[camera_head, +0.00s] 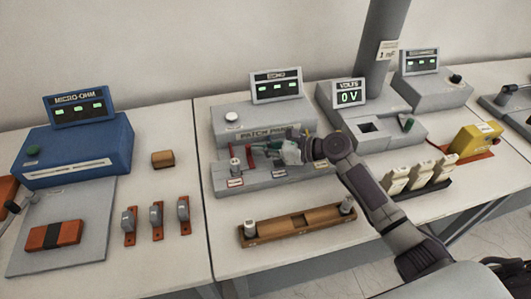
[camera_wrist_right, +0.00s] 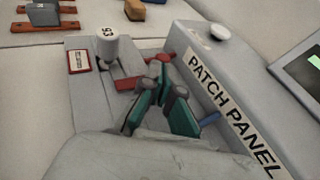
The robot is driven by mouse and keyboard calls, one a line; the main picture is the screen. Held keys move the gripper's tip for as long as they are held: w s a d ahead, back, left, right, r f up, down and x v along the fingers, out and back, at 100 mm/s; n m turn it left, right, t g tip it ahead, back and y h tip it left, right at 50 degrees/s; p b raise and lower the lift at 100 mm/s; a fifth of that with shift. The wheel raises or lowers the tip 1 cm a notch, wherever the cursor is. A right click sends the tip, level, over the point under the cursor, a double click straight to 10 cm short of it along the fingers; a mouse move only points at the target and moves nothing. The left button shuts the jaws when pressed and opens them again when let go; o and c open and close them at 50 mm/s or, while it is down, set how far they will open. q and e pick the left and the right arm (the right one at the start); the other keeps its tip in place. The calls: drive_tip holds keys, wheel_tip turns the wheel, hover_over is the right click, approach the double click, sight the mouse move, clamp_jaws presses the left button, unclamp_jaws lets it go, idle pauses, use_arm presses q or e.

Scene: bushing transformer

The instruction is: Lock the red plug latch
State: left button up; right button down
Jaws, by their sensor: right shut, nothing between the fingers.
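The patch panel (camera_head: 225,140) stands on the middle table, with its lettered face also in the right wrist view (camera_wrist_right: 232,108). In that view a pale plug (camera_wrist_right: 107,47) marked with small characters stands upright in the panel's grey base, beside a red-edged label. A red latch bar (camera_wrist_right: 130,83) lies just right of the plug, near a second red piece (camera_wrist_right: 160,58). My right gripper (camera_head: 268,149) is over the panel base, its green-padded fingers (camera_wrist_right: 164,76) shut and empty close to both red pieces. Contact is unclear. My left gripper is not in view.
A wooden tray (camera_head: 325,222) with metal cylinders sits in front of the panel. A blue micro-ohm meter (camera_head: 75,150) is at left, a volts unit (camera_head: 400,130) at right. A blue piece (camera_wrist_right: 209,118) shows beside my fingers. The table between panel and tray is clear.

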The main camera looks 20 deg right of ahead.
drive_tip(key=shift+d, duration=0.15)
drive_tip(key=shift+s+d, duration=0.1)
drive_tip(key=shift+s, duration=0.05)
drive_tip(key=shift+s+d+r+p, duration=0.1)
drive_tip(key=shift+s+p, duration=0.2)
drive_tip(key=shift+p, duration=0.2)
drive_tip(key=shift+s+p, duration=0.35)
drive_tip(key=shift+s, duration=0.05)
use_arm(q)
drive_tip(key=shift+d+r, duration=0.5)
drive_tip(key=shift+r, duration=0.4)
use_arm(e)
drive_tip(key=shift+d, duration=0.1)
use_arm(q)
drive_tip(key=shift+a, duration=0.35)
use_arm(e)
wheel_tip(320, 180, up, 4)
drive_tip(key=f, duration=0.1)
hover_over(306, 172)
drive_tip(key=shift+r, duration=0.25)
